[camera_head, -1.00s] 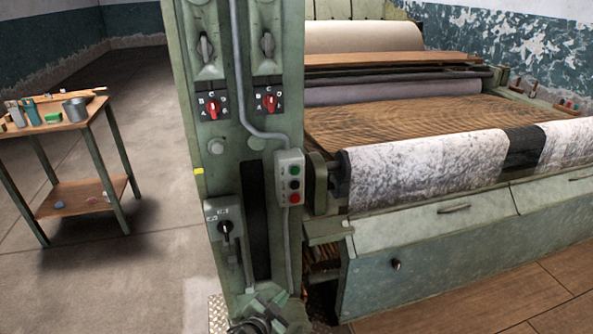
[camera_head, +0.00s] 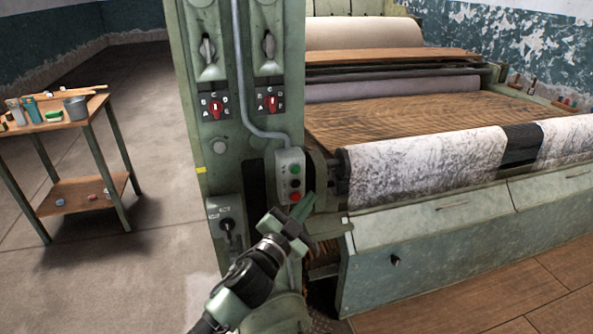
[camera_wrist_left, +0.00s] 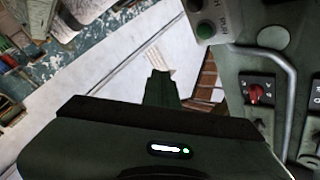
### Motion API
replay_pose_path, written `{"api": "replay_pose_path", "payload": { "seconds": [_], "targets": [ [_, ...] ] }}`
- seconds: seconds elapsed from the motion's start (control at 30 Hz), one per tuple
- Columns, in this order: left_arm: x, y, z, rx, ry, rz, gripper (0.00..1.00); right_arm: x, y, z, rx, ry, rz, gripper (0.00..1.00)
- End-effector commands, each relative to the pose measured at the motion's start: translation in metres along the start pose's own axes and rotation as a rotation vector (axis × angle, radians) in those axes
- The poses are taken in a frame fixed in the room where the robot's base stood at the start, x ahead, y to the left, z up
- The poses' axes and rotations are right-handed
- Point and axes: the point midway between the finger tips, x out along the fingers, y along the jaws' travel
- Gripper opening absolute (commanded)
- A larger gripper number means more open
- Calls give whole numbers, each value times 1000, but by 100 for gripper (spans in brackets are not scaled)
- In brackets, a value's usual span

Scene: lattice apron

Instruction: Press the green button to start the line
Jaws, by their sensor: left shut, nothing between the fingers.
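A small grey button box (camera_head: 282,187) is fixed to the green machine column. It bears a green button (camera_head: 295,169) on top, a dark one (camera_head: 295,183) in the middle and a red one (camera_head: 296,197) below. My left gripper (camera_head: 306,202) is shut and empty, its fingertips pointing up just right of and below the red button. I cannot tell whether it touches the box. In the left wrist view, the shut fingers (camera_wrist_left: 160,86) point up, with the green button (camera_wrist_left: 205,30) to their upper right, apart from them. My right gripper is out of view.
The column (camera_head: 219,146) carries red rotary switches (camera_head: 215,105), a conduit (camera_head: 240,80) and a lower black switch (camera_head: 228,225). The machine's roller and patterned cloth (camera_head: 425,168) stand close on the right. A small tool table (camera_head: 85,190) stands at the left, with open floor between.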

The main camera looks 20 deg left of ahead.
Motion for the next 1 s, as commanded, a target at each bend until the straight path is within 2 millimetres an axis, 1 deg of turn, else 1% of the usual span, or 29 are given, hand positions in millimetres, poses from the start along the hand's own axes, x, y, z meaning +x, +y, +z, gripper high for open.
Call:
{"api": "replay_pose_path", "payload": {
  "seconds": [0.23, 0.37, 0.47, 0.8, 1.0],
  "targets": [
    [0, 0, 1, 0, -1, 0, 0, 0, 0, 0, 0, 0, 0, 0],
    [5, -2, 5, 1, -2, 1, 0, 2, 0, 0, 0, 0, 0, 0],
    [12, -8, 10, 3, -1, 0, 0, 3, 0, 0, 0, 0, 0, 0],
    [45, -32, 34, 3, -2, -1, 0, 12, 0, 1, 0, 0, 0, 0],
    [57, -41, 44, 1, -3, 1, 0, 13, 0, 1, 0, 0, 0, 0]
  ]
}}
